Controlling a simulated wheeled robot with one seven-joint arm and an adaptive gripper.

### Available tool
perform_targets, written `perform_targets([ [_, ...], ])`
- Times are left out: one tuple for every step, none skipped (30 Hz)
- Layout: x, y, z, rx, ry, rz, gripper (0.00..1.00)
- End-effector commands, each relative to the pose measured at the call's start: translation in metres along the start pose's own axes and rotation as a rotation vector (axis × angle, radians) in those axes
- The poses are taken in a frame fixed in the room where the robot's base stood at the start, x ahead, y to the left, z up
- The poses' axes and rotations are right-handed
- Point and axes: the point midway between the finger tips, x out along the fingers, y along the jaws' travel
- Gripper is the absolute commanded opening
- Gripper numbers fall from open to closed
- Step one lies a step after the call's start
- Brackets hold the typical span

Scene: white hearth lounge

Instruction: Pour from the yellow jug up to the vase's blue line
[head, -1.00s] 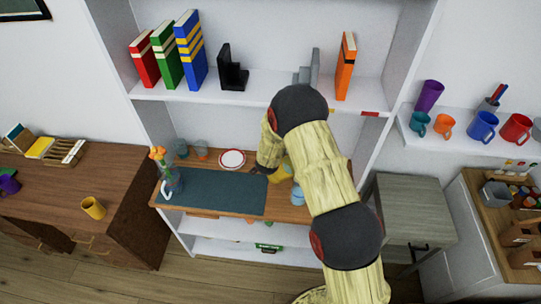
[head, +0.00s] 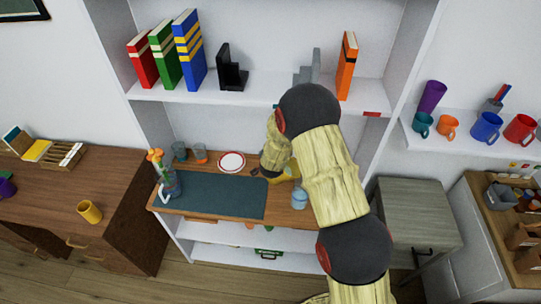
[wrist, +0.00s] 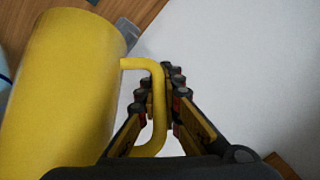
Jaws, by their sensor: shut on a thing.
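The yellow jug (head: 291,172) is at the right of the wooden shelf board, partly hidden by my arm in the head view. In the wrist view the jug (wrist: 65,95) fills the left side, its handle (wrist: 158,110) running between my fingers. My gripper (wrist: 166,82) is shut on that handle; it also shows beside the jug in the head view (head: 264,172). Whether the jug touches the board cannot be told.
A dark mat (head: 225,197) covers the board between vase and jug. A light-blue container (head: 299,198) is close in front of the jug. A shelf with books (head: 190,50) overhangs.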

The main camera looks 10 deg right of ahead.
Motion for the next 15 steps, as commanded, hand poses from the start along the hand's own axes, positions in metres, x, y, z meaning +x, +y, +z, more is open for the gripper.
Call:
perform_targets([
  [-0.0004,-0.0019,-0.0015,0.003,0.002,-0.008,0.00],
  [-0.0010,-0.0022,-0.0021,0.006,0.003,-0.012,0.00],
  [-0.0018,-0.0026,-0.0027,0.011,0.003,-0.016,0.00],
  [-0.0023,-0.0030,-0.0032,0.013,0.003,-0.020,0.00],
  [-0.0029,-0.0035,-0.0035,0.015,0.003,-0.023,0.00],
  [-0.0035,-0.0040,-0.0041,0.019,0.003,-0.028,0.00],
  [-0.0039,-0.0044,-0.0046,0.023,0.003,-0.032,0.00],
  [-0.0044,-0.0048,-0.0050,0.026,0.003,-0.035,0.00],
  [-0.0051,-0.0054,-0.0055,0.028,0.003,-0.041,0.00],
  [-0.0056,-0.0058,-0.0058,0.031,0.003,-0.044,0.00],
  [-0.0062,-0.0062,-0.0062,0.034,0.003,-0.048,0.00],
  [-0.0070,-0.0066,-0.0068,0.038,0.003,-0.052,0.00],
  [-0.0076,-0.0069,-0.0071,0.041,0.003,-0.056,0.00],
  [-0.0082,-0.0074,-0.0074,0.043,0.003,-0.060,0.00],
  [-0.0090,-0.0080,-0.0079,0.048,0.002,-0.065,0.00],
])
